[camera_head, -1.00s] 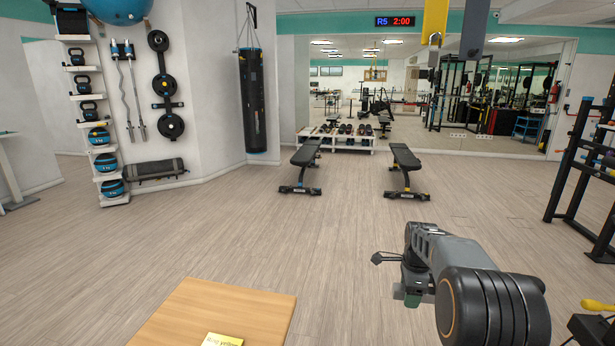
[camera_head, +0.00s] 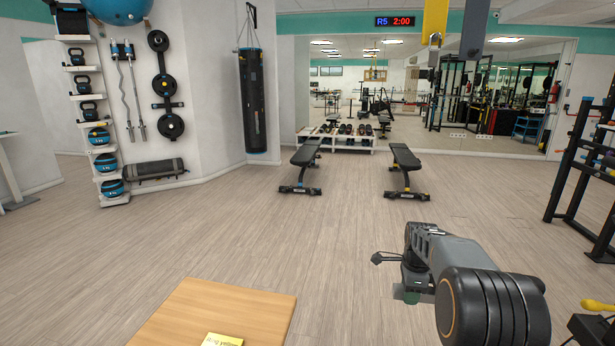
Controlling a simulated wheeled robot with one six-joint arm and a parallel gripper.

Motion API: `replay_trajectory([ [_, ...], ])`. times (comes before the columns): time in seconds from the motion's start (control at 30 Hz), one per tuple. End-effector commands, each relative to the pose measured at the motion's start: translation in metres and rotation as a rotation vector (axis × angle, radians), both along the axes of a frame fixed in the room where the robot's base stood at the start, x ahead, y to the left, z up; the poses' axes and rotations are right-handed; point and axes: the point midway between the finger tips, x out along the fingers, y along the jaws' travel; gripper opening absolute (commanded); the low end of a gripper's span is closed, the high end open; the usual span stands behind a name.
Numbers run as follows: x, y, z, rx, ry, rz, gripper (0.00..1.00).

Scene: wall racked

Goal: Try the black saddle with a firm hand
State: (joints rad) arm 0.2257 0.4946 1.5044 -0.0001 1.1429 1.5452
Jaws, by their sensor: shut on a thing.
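My gripper (camera_head: 410,290) shows at the lower right, small and mostly behind my grey wrist. It points down and away from the camera over the floor, to the right of the wooden top. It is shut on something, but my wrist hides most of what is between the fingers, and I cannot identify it. A thin dark pointed part (camera_head: 386,258) sticks out to the left of the wrist; I cannot tell what it is. I cannot make out a black saddle for certain in this view.
A wooden top (camera_head: 215,310) with a yellow note (camera_head: 222,340) is at the bottom. Two black benches (camera_head: 302,165) stand farther back, before a mirror. A dark rack (camera_head: 575,165) stands at right. Yellow and grey straps (camera_head: 435,20) hang above. The middle floor is clear.

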Motion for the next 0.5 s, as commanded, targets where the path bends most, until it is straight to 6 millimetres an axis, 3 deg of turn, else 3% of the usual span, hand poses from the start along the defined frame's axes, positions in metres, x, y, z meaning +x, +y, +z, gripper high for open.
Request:
replay_trajectory([
  [0.5, 0.0006, 0.0008, 0.0046, 0.000, -0.002, 0.000, 0.00],
])
